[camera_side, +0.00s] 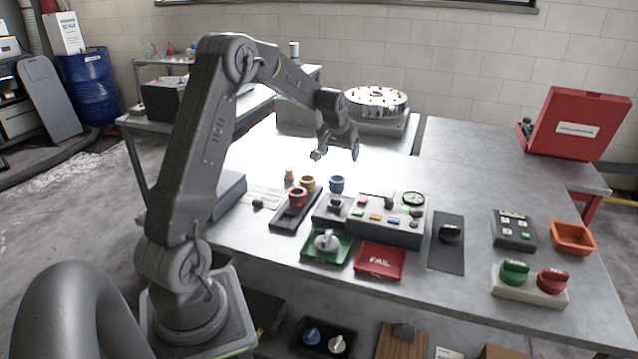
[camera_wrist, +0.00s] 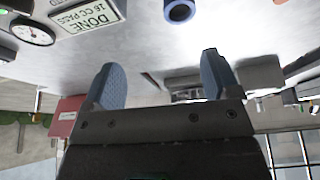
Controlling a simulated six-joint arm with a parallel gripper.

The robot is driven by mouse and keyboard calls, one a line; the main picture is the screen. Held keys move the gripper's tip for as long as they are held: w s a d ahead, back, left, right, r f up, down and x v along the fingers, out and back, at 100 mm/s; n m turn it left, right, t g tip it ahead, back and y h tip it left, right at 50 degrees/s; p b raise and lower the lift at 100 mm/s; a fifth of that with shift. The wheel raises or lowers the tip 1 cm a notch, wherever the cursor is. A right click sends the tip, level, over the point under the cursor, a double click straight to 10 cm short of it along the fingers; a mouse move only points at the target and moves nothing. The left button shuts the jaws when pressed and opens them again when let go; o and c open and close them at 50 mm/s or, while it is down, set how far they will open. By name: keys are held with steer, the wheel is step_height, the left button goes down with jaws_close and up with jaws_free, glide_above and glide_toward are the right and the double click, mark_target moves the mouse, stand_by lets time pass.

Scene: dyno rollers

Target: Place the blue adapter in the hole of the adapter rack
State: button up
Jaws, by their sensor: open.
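The blue adapter (camera_side: 337,184) is a short ring-like cup standing on the table, to the right of the adapter rack. It also shows at the top edge of the wrist view (camera_wrist: 179,11), partly cut off. The adapter rack (camera_side: 283,220) is a long dark bar with a red adapter (camera_side: 298,198) and a yellow adapter (camera_side: 308,184) on it. Its holes are too small to make out. My gripper (camera_side: 336,153) is above and behind the blue adapter, apart from it. In the wrist view its two blue-grey fingers (camera_wrist: 160,78) are spread with nothing between them.
A grey control panel (camera_side: 385,236) with a dial gauge stands right of the adapter. Green (camera_side: 318,253) and red FAIL trays (camera_side: 380,262) lie nearer the front.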

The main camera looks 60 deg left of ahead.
steer(key=s+d+r+m, duration=0.2)
steer(key=d+r, duration=0.5)
steer(key=d, duration=0.3)
steer(key=s+d+r+m+t+h, duration=0.1)
steer(key=s+d+r+m, duration=0.1)
steer(key=s+d, duration=0.4)
steer(key=s+d+r+m+t+h, duration=0.1)
steer(key=s+d+r, duration=0.3)
steer(key=d, duration=0.9)
steer(key=s+m, duration=0.1)
steer(key=s, duration=0.2)
steer(key=shift+s+d, duration=0.2)
steer(key=shift+s, duration=0.1)
steer(key=s+d, duration=0.1)
steer(key=s, duration=0.1)
steer(key=s+d+f+m, duration=0.1)
steer(key=s+d, duration=0.1)
steer(key=s, duration=0.1)
steer(key=s+d+m+h, duration=0.1)
steer(key=s+d, duration=0.1)
steer(key=s, duration=0.1)
steer(key=shift+s+f, duration=0.25)
steer(key=shift+c, duration=0.3)
steer(key=shift+s+d+f, duration=0.1)
steer(key=shift+s, duration=0.15)
steer(key=shift+c, duration=0.8)
